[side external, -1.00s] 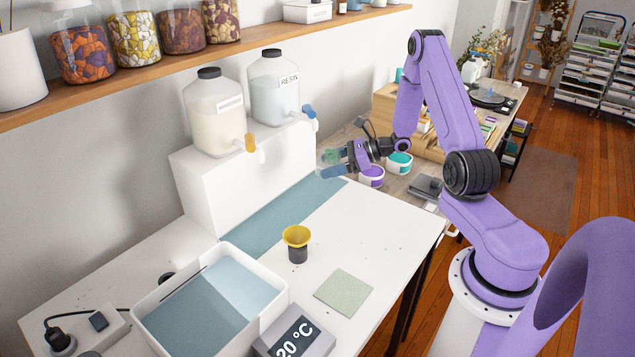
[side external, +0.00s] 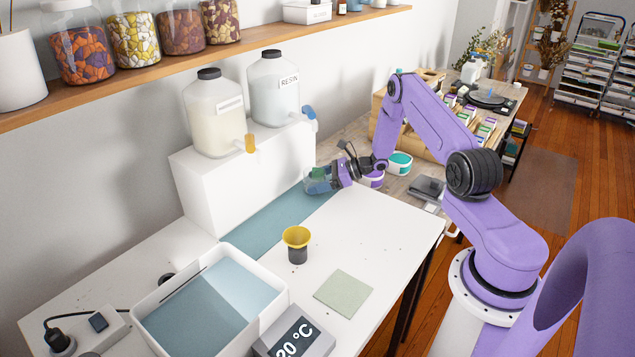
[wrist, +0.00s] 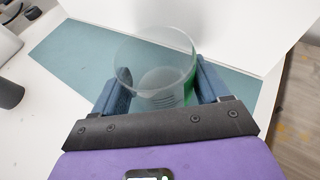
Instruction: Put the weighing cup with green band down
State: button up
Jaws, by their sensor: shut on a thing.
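The weighing cup with green band (wrist: 157,62) is clear, and its green shows at the lower right in the wrist view. My gripper (wrist: 160,90) is shut on it, with one blue finger on each side. In the side external view the cup (side external: 316,182) is at the far right end of the blue-grey mat (side external: 262,222), in front of the white block under the jugs. My gripper (side external: 325,180) there reaches in from the right. I cannot tell whether the cup's base touches the mat.
A dark cup with a yellow funnel top (side external: 296,243) stands mid-table near a pale green square (side external: 343,292). Two jugs (side external: 281,88) stand on the white block (side external: 240,180). The right of the table is clear.

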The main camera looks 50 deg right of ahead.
jog(key=shift+f, duration=0.25)
jog(key=o, duration=1)
jog(key=shift+o, duration=0.2)
jog(key=shift+r, duration=0.15)
